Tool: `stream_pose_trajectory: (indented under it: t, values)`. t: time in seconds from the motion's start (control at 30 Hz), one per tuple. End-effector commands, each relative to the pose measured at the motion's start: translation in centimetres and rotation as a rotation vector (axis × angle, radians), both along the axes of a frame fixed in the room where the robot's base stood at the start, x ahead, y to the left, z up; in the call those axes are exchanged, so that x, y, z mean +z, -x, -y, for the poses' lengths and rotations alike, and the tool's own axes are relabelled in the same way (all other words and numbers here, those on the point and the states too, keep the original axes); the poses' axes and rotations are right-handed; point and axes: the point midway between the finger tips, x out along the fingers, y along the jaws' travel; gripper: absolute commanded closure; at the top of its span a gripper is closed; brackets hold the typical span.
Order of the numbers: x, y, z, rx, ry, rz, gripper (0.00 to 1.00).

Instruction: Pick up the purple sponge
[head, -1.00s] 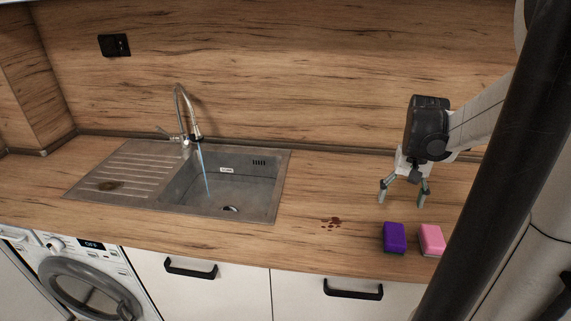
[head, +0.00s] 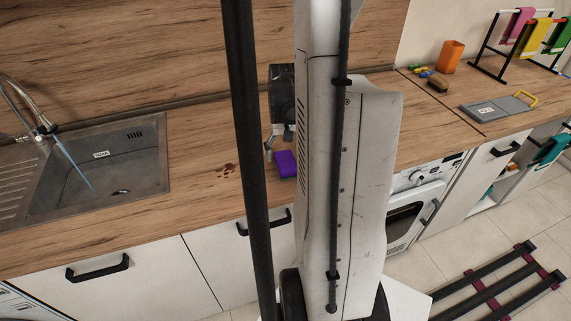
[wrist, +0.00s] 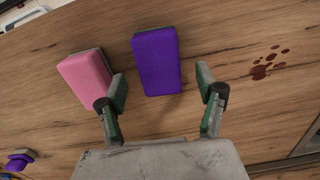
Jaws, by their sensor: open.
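The purple sponge (wrist: 158,62) lies on the wooden counter (head: 190,190). My gripper (wrist: 163,80) is open and empty. In the head view the purple sponge (head: 285,163) shows just left of my pale arm. There my gripper is mostly hidden behind the arm and dark pole, with one finger in sight beside the sponge.
A pink sponge (wrist: 85,78) lies left of the purple one, close to my left finger; my arm hides it in the head view. Dark red spots (head: 225,171) mark the counter. The sink (head: 105,170), tap running, is farther left.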

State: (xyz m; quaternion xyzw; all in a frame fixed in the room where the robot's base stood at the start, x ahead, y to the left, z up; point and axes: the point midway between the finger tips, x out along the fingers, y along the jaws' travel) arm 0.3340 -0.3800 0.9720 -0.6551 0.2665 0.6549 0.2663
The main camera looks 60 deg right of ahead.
Motion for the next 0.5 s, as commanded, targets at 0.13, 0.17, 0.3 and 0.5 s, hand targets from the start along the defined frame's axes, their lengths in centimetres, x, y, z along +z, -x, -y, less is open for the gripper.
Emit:
stream_pose_trajectory:
  t: [0.13,0.17,0.3,0.5]
  values:
    - [-2.0,0.3,0.0,0.000,0.000,0.000,0.32]
    - [-2.4,0.2,-0.1,0.000,0.000,0.000,0.32]
    - [-3.6,0.2,-0.1,0.000,0.000,0.000,0.32]
    - [-4.0,0.2,-0.1,0.000,0.000,0.000,0.32]
